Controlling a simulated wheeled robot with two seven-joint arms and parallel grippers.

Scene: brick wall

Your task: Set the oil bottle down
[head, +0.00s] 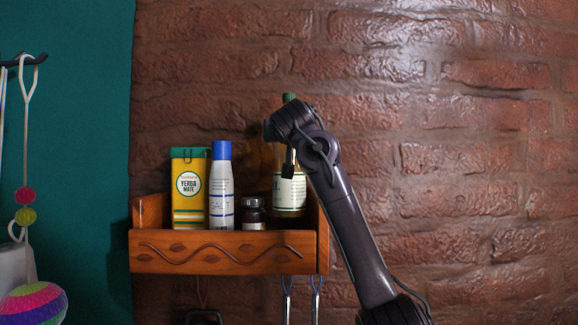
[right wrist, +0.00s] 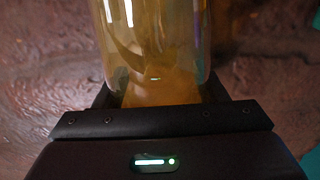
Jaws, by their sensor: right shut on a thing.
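The oil bottle (head: 289,196) has a green cap and a pale label. The right wrist view shows the yellowish glass of the bottle (right wrist: 155,50) between the dark jaws (right wrist: 160,100). My left gripper is not in view.
On the shelf, left of the bottle, stand a small dark jar (head: 254,214), a white and blue salt container (head: 221,187) and a yellow yerba mate box (head: 188,188). Utensils (head: 287,303) hang below. A brick wall (head: 460,150) is behind. A colourful ball (head: 33,303) is at lower left.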

